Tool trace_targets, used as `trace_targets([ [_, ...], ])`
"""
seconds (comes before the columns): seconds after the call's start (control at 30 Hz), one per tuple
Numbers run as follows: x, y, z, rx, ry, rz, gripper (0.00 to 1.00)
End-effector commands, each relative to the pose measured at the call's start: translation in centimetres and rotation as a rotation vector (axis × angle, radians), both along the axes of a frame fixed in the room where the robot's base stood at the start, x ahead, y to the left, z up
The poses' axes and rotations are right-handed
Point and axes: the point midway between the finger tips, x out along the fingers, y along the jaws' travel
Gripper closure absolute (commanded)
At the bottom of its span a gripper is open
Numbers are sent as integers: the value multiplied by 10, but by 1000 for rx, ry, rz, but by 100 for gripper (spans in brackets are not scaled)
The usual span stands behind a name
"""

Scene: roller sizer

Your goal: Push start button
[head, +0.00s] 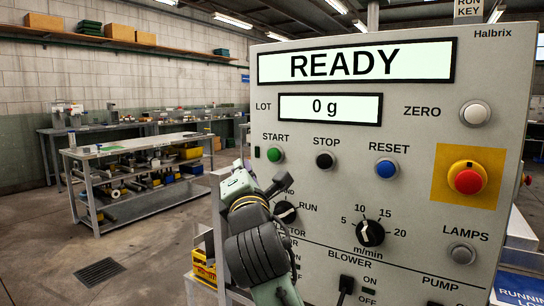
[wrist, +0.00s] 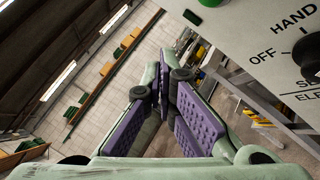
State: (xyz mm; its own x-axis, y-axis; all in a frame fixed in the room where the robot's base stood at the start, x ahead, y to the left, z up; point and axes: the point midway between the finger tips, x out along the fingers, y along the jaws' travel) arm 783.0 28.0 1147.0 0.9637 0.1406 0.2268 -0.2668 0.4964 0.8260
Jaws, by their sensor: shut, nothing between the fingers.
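The green START button (head: 275,155) is on the upright grey control panel (head: 410,120), under the word START. A sliver of green at the top edge of the wrist view (wrist: 209,3) may be the same button. My gripper (head: 238,168) is below and left of the button in the head view, apart from it in the picture. In the wrist view my gripper (wrist: 167,70) has its purple-padded fingers brought together with nothing between them. The large display (head: 350,62) reads READY and the lot display (head: 330,107) reads 0 g.
The black STOP button (head: 325,160), blue RESET button (head: 386,168) and red emergency stop (head: 468,180) are to the right. A selector knob (head: 285,212) and speed dial (head: 370,233) are below. A workbench (head: 140,150) stands far left, with open floor before it.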

Motion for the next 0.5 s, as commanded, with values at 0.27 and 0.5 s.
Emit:
trace_targets([
  [0.27,33,-24,0,2,3,-1,100],
  [0.5,53,-39,0,0,2,0,100],
])
